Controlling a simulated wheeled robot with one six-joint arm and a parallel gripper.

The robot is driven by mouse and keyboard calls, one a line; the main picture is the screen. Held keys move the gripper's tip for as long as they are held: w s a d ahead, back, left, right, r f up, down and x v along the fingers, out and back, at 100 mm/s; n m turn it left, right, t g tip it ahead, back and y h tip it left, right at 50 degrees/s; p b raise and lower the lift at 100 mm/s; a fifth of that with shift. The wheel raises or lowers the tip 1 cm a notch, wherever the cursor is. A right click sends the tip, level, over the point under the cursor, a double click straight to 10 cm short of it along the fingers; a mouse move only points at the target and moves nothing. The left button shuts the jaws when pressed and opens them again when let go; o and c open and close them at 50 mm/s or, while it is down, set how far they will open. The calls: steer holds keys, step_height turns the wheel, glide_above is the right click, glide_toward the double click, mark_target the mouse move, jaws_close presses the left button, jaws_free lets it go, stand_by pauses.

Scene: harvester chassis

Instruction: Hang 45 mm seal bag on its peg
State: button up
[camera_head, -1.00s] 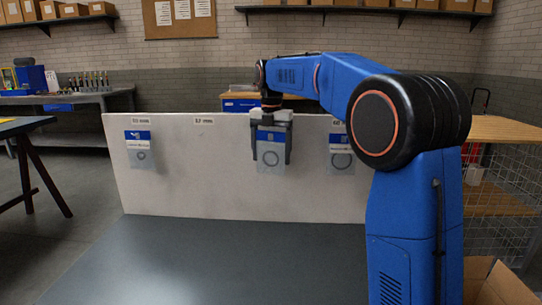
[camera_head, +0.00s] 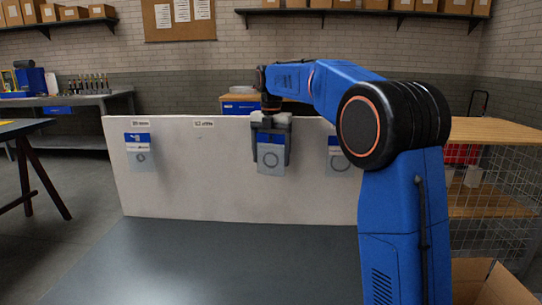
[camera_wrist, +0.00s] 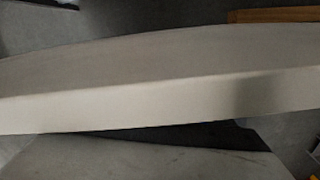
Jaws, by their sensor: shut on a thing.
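My gripper (camera_head: 271,150) is shut on a seal bag (camera_head: 271,160), a small grey bag with a blue and white header and a ring printed or seen on it. It holds the bag upright in front of the white peg board (camera_head: 215,185), right of the middle label. Whether the bag touches the board cannot be told. The label behind my gripper is hidden. In the wrist view the top edge of the board (camera_wrist: 150,90) crosses the picture; the bag does not show there.
One bag (camera_head: 140,157) hangs at the board's left under a label, another (camera_head: 339,158) at the right, partly behind my arm. The spot under the middle label (camera_head: 204,124) is bare. The grey table (camera_head: 210,260) in front is clear. An open carton (camera_head: 490,285) stands at lower right.

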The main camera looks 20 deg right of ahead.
steer(key=shift+w+d+f, duration=0.1)
steer(key=shift+w+f, duration=0.05)
steer(key=shift+f, duration=0.05)
steer(key=o, duration=1.1)
